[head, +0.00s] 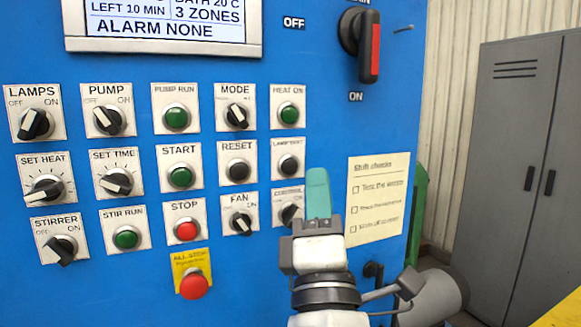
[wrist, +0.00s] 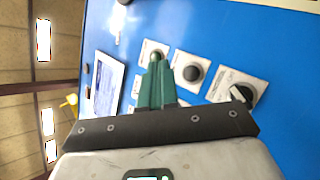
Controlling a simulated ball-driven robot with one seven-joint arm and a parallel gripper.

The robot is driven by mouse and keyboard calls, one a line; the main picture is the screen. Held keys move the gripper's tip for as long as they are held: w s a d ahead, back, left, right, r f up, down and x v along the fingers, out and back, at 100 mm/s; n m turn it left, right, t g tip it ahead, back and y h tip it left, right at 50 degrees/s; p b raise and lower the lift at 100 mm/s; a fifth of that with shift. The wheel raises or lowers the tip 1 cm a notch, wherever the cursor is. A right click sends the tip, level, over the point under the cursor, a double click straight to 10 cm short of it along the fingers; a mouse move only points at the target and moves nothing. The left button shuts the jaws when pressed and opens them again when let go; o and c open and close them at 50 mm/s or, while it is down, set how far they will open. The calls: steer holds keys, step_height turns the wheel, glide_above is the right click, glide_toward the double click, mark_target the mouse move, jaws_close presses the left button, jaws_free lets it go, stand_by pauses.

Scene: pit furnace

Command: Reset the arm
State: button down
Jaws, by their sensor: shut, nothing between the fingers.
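My gripper (head: 318,192) stands in front of the blue panel, its teal fingers shut and empty, pointing up in the head view. It partly covers the area beside the CONTROL knob (head: 291,214) and below the LAMP TEST button (head: 288,166). In the wrist view the shut fingers (wrist: 158,85) reach toward the panel between a button (wrist: 155,57), a black button (wrist: 192,73) and a knob (wrist: 238,93). I cannot tell whether the fingertips touch the panel. The black RESET button (head: 238,171) shows clear of my gripper.
Blue panel (head: 330,70) carries several knobs and buttons, a red ALL STOP button (head: 194,287), a red-handled main switch (head: 370,45) and a screen (head: 165,18). A checklist (head: 377,200) hangs right of the gripper. A grey locker (head: 515,150) stands at the right.

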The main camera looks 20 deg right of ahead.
stand_by(0.3)
steer(key=s+d+f+m+g+y, duration=0.1)
steer(key=d+f+m+g, duration=0.3)
steer(key=f, duration=0.7)
steer(key=s+d+f+m+g+y, duration=0.1)
steer(key=s+d+f+m+g, duration=0.3)
steer(key=f, duration=0.8)
steer(key=w+d+f+m+g+y, duration=0.1)
steer(key=d+f+m+g, duration=0.3)
steer(key=f, duration=0.7)
steer(key=s+a+f+m+g+y, duration=0.2)
steer(key=s+f+g, duration=0.3)
steer(key=s+f, duration=0.6)
steer(key=s+a+f+m+g+y, duration=0.2)
steer(key=s+f+g+y, duration=0.3)
steer(key=s+f, duration=0.5)
steer(key=s+g, duration=0.1)
steer(key=s, duration=0.1)
steer(key=shift+s+f, duration=0.3)
steer(key=shift+f, duration=0.1)
